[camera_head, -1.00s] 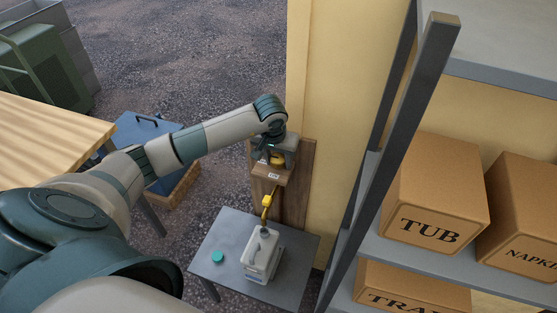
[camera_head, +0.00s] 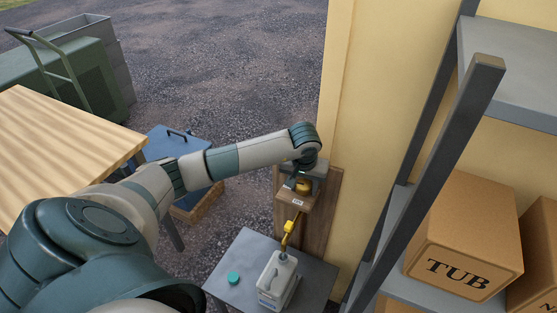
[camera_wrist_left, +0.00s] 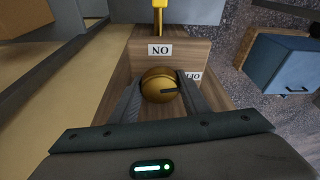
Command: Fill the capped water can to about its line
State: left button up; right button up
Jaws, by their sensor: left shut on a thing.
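The white water can (camera_head: 278,279) stands upright on a small grey table (camera_head: 240,255). Its teal cap (camera_head: 233,278) lies off it, to its left on the tabletop. A yellow spout (camera_head: 289,228) comes down over the can's top. I cannot make out the line or water level. Above the spout, my left gripper (camera_head: 302,184) is shut on a round brass knob, which shows between both fingers in the left wrist view (camera_wrist_left: 159,86). The knob's dark mark points right, towards the OFF label (camera_wrist_left: 190,76). An ON label (camera_wrist_left: 160,50), upside down, sits beyond it. My right gripper is out of view.
A yellow wall (camera_head: 370,100) stands behind the wooden tap board (camera_head: 320,215). A grey shelf rack with a TUB box (camera_head: 465,235) stands to the right. A wooden table (camera_head: 60,140) and a blue box (camera_head: 170,150) lie left. Gravel ground is open behind.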

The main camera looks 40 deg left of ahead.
pick_arm(q)
jog(key=n+g+y, duration=0.1)
jog(key=n, duration=0.5)
jog(key=shift+n, duration=0.3)
jog(key=shift+w+a+r, duration=0.15)
jog(key=shift+r, duration=0.05)
dwell(6.9)
